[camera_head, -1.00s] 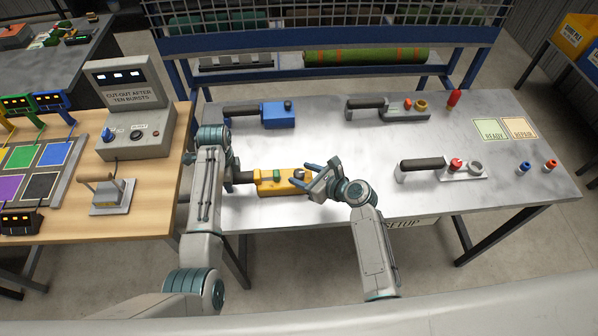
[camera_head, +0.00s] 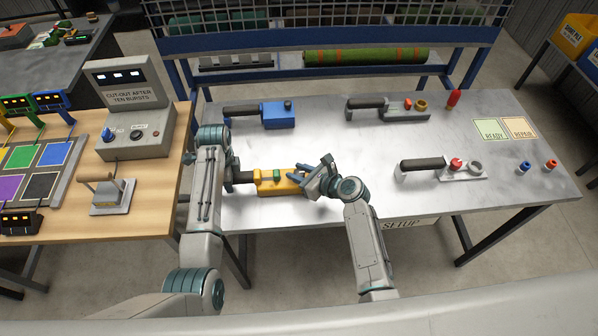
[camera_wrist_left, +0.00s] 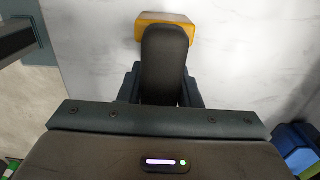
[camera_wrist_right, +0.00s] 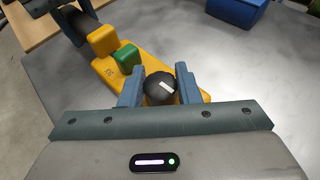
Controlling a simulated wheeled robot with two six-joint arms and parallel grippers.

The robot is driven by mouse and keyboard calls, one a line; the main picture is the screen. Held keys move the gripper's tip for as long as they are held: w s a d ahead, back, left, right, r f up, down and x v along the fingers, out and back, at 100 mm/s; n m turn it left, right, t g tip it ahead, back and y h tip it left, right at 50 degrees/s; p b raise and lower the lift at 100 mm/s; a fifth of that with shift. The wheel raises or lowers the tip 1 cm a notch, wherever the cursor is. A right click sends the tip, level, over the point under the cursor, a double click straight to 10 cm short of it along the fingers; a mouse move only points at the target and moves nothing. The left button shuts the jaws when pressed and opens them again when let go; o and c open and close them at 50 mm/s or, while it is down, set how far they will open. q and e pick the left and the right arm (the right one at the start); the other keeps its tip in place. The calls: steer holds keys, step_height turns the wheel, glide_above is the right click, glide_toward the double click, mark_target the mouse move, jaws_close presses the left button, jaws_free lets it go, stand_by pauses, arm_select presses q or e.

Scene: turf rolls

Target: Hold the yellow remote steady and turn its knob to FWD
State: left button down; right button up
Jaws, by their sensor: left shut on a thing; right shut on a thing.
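The yellow remote (camera_head: 268,186) lies on the grey metal table, with a black handle on its left and a green button (camera_head: 276,175) on top. My left gripper (camera_wrist_left: 163,85) is shut on the remote's black handle (camera_wrist_left: 165,60). My right gripper (camera_wrist_right: 160,88) is shut on the black knob (camera_wrist_right: 161,88) at the remote's right end, one finger on each side. The knob has a white pointer mark on its top. In the head view my right gripper (camera_head: 312,176) mostly hides the knob. I cannot read the FWD label in any view.
A blue remote (camera_head: 277,115) lies behind the yellow one. Two grey remotes (camera_head: 403,108) (camera_head: 467,170) lie to the right. A red peg (camera_head: 453,99) and small blue and red pegs stand further right. A wooden bench with a control box (camera_head: 135,135) adjoins at left.

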arm_select(q)
steer(key=shift+f, duration=0.1)
arm_select(e)
steer(key=n+g+y, duration=0.1)
steer(key=n+g, duration=0.1)
steer(key=n+g+y, duration=0.1)
steer(key=n+g, duration=0.1)
steer(key=shift+w+f+y, duration=0.1)
steer(key=shift+y, duration=0.2)
steer(key=shift+n+g+y, duration=0.5)
steer(key=shift+n+g, duration=1.7)
steer(key=shift+g, duration=0.3)
steer(key=o, duration=1)
steer(key=v, duration=1.2)
steer(key=shift+d, duration=0.1)
